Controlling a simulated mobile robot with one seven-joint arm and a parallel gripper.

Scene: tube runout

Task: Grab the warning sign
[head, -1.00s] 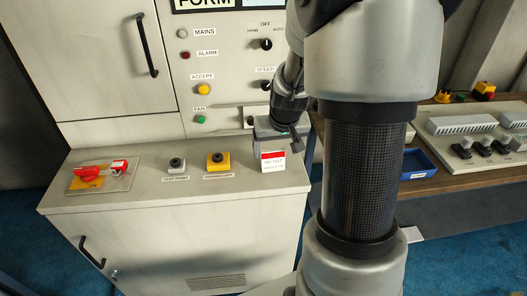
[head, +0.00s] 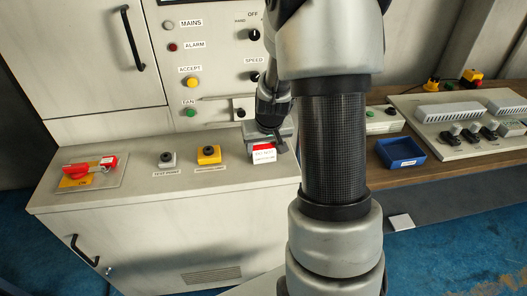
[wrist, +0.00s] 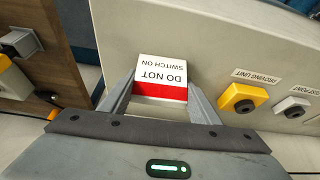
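The warning sign (wrist: 161,75) is a small white card with a red band reading "DO NOT SWITCH ON". It shows upside down in the wrist view. In the head view the sign (head: 264,154) is at the right end of the grey console top. My gripper (wrist: 161,88) has one finger on each side of the sign, close to its side edges. Whether the fingers press on it or leave a thin gap I cannot tell. In the head view my gripper (head: 268,142) is just behind and above the sign, partly hidden by my arm.
On the console top (head: 130,195), left of the sign, are a yellow proving unit (head: 208,155), a grey test point (head: 167,160) and a red switch handle (head: 92,165). The control panel (head: 215,60) rises behind. A wooden bench with a blue tray (head: 400,153) stands to the right.

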